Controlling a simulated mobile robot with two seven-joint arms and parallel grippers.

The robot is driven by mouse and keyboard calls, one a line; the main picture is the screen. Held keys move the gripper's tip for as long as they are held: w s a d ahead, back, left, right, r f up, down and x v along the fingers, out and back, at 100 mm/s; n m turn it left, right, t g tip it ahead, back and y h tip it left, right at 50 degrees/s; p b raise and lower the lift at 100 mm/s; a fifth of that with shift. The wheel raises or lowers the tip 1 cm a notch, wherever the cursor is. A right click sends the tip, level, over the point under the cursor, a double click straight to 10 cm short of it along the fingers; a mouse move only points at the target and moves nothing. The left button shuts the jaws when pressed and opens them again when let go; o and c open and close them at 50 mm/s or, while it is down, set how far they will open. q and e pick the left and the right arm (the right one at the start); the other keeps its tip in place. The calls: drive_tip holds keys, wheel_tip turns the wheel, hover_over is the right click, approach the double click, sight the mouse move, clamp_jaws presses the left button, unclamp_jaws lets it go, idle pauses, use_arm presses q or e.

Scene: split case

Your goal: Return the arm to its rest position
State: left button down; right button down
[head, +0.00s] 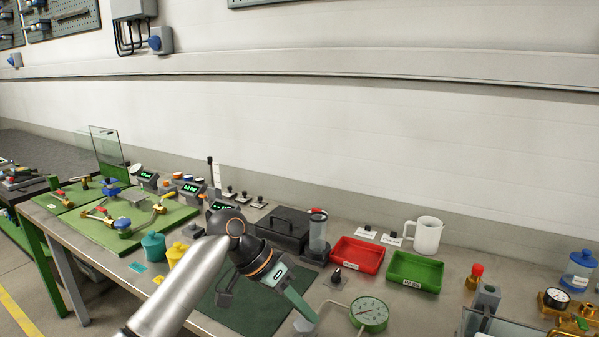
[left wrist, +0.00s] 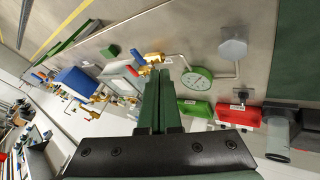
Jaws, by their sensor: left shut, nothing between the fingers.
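My left arm (head: 185,290) reaches in from the lower left over the workbench. My left gripper (head: 308,312) points down and to the right above the bench, beside the dark green mat (head: 235,306). In the left wrist view its two green fingers (left wrist: 159,85) lie together, shut with nothing between them. My right gripper is in neither view.
A round pressure gauge (head: 369,314) stands close to the left gripper. A red tray (head: 357,255), a green tray (head: 415,271) and a white mug (head: 428,235) are behind it. Brass fittings (head: 556,300) crowd the right. Green boards (head: 120,228) with valves lie at the left.

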use_arm(q)
drive_tip(key=s+a+f+n+t, duration=0.1)
drive_tip(key=s+a+f, duration=0.1)
drive_tip(key=s+f, duration=0.3)
drive_tip(key=s+a+f+n+y, duration=0.1)
drive_tip(key=s+a+f, duration=0.15)
drive_tip(key=f, duration=0.45)
drive_tip(key=s+a+f+n+t, duration=0.1)
drive_tip(key=s+a+f, duration=0.1)
drive_tip(key=s+f, duration=0.25)
drive_tip(key=s+a+f+n+t+y, duration=0.25)
drive_tip(key=s+a+n+y, duration=0.3)
drive_tip(key=s+a, duration=1.1)
drive_tip(key=w+d+f+t, duration=0.1)
drive_tip(key=d+f+t, duration=0.1)
drive_tip(key=f, duration=0.4)
drive_tip(key=w+d+f+t+h, duration=0.1)
drive_tip(key=w+d+f+t, duration=0.1)
drive_tip(key=f, duration=0.4)
drive_tip(key=shift+w+d+m+t, duration=0.2)
drive_tip(key=shift+w+m+t, duration=0.15)
drive_tip(key=shift+t, duration=0.2)
drive_tip(key=shift+h, duration=0.25)
